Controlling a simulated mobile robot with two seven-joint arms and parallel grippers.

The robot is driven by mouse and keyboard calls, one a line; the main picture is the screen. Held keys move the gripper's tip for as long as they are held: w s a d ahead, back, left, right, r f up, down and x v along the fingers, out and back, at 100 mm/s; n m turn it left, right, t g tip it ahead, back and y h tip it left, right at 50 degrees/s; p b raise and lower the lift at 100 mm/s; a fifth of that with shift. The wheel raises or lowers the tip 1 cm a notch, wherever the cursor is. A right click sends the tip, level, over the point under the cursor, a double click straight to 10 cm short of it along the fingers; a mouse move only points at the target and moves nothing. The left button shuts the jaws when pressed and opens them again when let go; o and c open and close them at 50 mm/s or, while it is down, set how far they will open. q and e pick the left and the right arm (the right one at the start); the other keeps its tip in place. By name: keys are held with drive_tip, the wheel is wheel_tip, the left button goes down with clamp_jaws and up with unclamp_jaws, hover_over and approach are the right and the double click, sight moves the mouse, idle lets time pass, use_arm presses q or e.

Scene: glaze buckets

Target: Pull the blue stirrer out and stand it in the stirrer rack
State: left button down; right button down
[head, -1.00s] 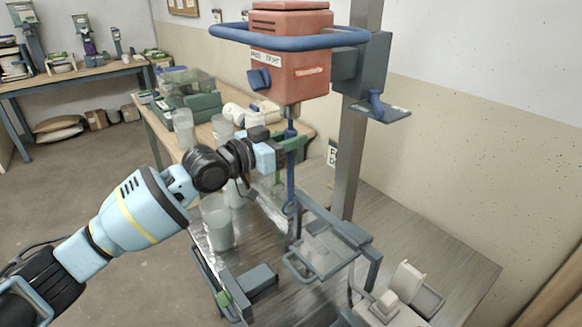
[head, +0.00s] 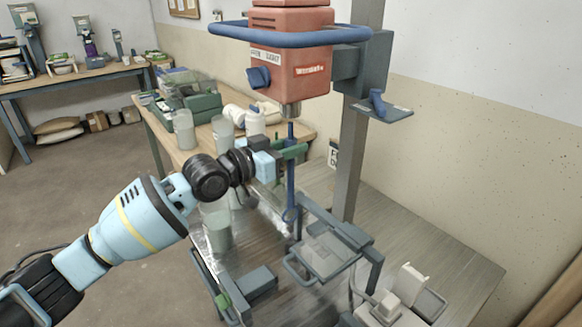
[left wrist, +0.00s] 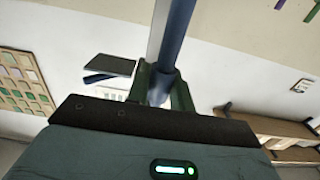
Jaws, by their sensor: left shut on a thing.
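The blue stirrer (head: 290,178) hangs upright below the chuck (head: 291,108) of the red mixer head (head: 290,68), with a small loop at its lower end. Its top is just under the chuck; I cannot tell whether they touch. My left gripper (head: 291,150) is shut on the stirrer's upper shaft, coming in from the left. The left wrist view shows the blue shaft (left wrist: 175,45) between my dark green fingers (left wrist: 164,88). Which of the bench frames is the stirrer rack I cannot tell for sure. My right gripper is not in view.
A blue ring guard (head: 235,34) surrounds the mixer head on a grey column (head: 352,165). A translucent bucket (head: 218,238) stands left of the stirrer. A grey frame with a plate (head: 328,252) and a pale device (head: 392,300) stand at right. The bench's right side is bare.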

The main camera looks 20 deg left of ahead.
use_arm(q)
drive_tip(key=shift+s+a, duration=0.1)
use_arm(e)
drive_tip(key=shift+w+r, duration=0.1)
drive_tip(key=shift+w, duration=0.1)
